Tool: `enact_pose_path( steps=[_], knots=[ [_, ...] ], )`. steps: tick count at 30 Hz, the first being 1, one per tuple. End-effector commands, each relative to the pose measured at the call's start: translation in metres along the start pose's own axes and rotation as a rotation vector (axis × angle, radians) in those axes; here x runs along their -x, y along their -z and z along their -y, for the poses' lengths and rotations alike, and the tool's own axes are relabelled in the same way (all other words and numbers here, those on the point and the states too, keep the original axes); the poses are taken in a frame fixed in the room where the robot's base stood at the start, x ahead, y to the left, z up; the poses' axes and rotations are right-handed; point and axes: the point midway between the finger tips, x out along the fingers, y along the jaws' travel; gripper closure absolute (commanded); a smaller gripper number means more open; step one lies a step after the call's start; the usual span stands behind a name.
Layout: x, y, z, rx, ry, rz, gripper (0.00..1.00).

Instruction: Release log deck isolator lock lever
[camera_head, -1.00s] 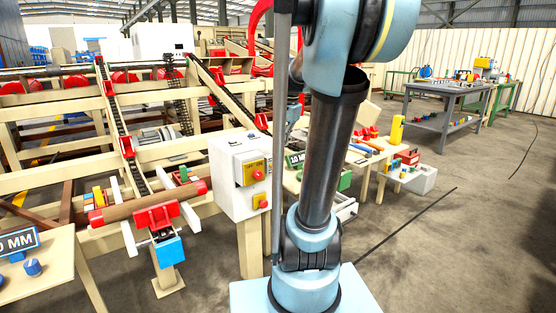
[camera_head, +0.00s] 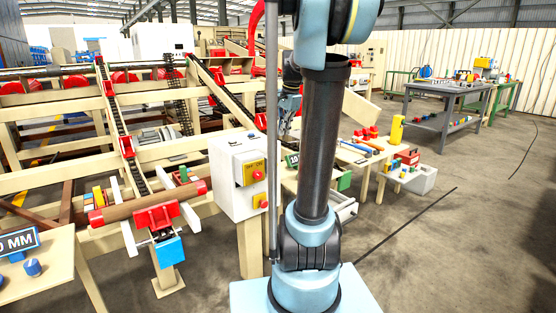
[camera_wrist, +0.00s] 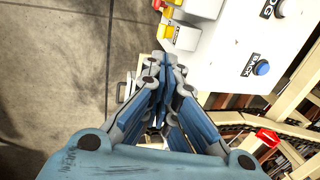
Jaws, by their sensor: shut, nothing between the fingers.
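A white control box (camera_head: 238,176) stands on a beige post left of my arm in the head view. It has a yellow OFF/ON plate (camera_head: 253,172) with a red knob (camera_head: 258,175) and a smaller yellow-and-red control (camera_head: 260,201) below. I cannot tell which part is the lock lever. My gripper (camera_head: 288,108) is behind my arm in the head view, partly hidden. In the wrist view my gripper (camera_wrist: 153,62) is shut and empty, just below a pale panel (camera_wrist: 220,50) with yellow and red parts (camera_wrist: 168,30) at its left end. I cannot tell whether the fingertips touch it.
In the wrist view the panel has a blue button (camera_wrist: 262,68) beside a BACK label. Beige conveyor frames with red rollers fill the left of the head view. A low table (camera_head: 370,145) with tools stands right of my arm. The grey floor (camera_head: 440,240) at right is mostly clear.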

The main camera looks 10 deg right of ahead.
Motion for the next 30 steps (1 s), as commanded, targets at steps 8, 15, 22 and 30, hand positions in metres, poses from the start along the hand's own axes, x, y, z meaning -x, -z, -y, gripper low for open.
enact_pose_path(
  steps=[8, 15, 22, 30],
  knots=[
    [-0.037, 0.0, 0.0, 0.001, 0.0, 0.0, 1.0],
    [-0.075, 0.0, 0.0, 0.002, 0.0, 0.0, 1.0],
    [-0.109, 0.0, 0.0, 0.001, 0.0, 0.0, 1.0],
    [-0.132, 0.0, 0.0, 0.001, 0.0, 0.0, 1.0]
  ],
)
